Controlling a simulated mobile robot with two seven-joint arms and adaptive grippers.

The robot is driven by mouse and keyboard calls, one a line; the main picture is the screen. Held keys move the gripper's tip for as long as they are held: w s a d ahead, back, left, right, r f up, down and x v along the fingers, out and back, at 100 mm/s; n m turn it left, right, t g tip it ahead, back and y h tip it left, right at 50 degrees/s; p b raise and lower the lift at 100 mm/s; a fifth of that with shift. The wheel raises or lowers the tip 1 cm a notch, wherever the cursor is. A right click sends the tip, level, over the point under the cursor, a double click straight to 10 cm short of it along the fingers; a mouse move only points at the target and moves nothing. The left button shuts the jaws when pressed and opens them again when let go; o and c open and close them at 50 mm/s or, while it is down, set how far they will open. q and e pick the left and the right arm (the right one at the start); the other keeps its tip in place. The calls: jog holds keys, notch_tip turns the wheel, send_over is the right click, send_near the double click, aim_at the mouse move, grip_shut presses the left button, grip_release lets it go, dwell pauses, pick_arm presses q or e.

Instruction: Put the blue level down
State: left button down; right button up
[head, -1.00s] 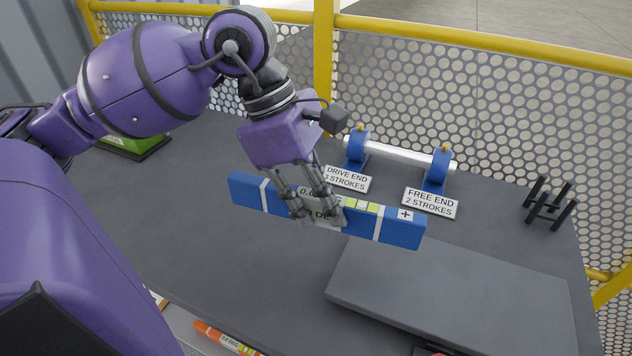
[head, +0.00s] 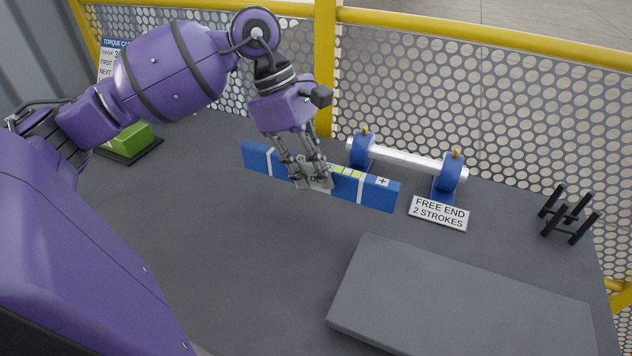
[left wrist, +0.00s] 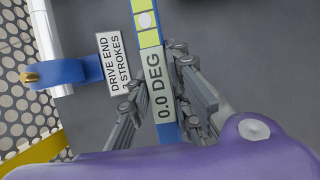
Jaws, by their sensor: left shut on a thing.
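The blue level (head: 368,190) is a long blue bar with white bands, a yellow-green vial strip and a label. My left gripper (head: 314,184) is shut on its middle, with fingers on both sides. In the head view the level slants down to the right, in front of the shaft stand; I cannot tell whether it touches the bench. In the left wrist view the level (left wrist: 163,85) runs between the fingers (left wrist: 158,108), and its label reads 0.0 DEG. My right gripper is not in view.
A silver shaft (head: 408,160) rests on two blue supports behind the level. A FREE END sign (head: 439,213) lies before it. A grey slab (head: 460,300) is at front right, a black rack (head: 568,215) at right, a green box (head: 128,138) at left. The bench (head: 250,250) is clear in front.

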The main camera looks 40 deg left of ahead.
pick_arm(q)
jog(key=w+f, duration=0.1)
jog(key=w+a+f, duration=0.1)
jog(key=shift+a+f, duration=0.1)
jog(key=shift+f, duration=0.2)
jog(key=shift+w+a+f, duration=0.15)
jog(key=shift+f, duration=1.9)
jog(key=c, duration=1.6)
grip_release()
jog(key=shift+r, duration=0.1)
jog(key=v, duration=1.2)
jog(key=shift+r, duration=0.15)
